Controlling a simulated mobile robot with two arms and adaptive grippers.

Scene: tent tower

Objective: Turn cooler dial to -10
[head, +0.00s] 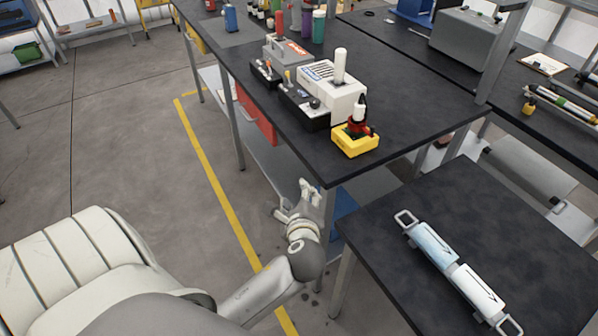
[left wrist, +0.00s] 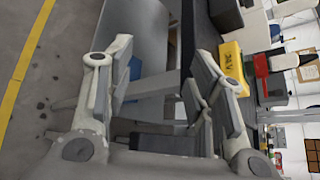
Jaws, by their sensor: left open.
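The cooler seems to be the white box (head: 332,88) with a blue label, on the black workbench; a white cylinder stands upright in its top. A black control box (head: 303,108) sits against its left front, with a small dark knob (head: 314,103) that may be the dial; its setting is too small to read. My left gripper (head: 311,188) is open and empty, below the bench top and beside its near corner, apart from the cooler. Its spread fingers also show in the left wrist view (left wrist: 160,75). My right gripper is not in view.
A yellow holder (head: 355,140) with red and black parts stands near the bench corner; it also shows in the left wrist view (left wrist: 231,62). A grey unit (head: 287,50) with a red label stands behind the cooler. A lower dark table (head: 400,285) at right carries a handled cylinder (head: 455,268).

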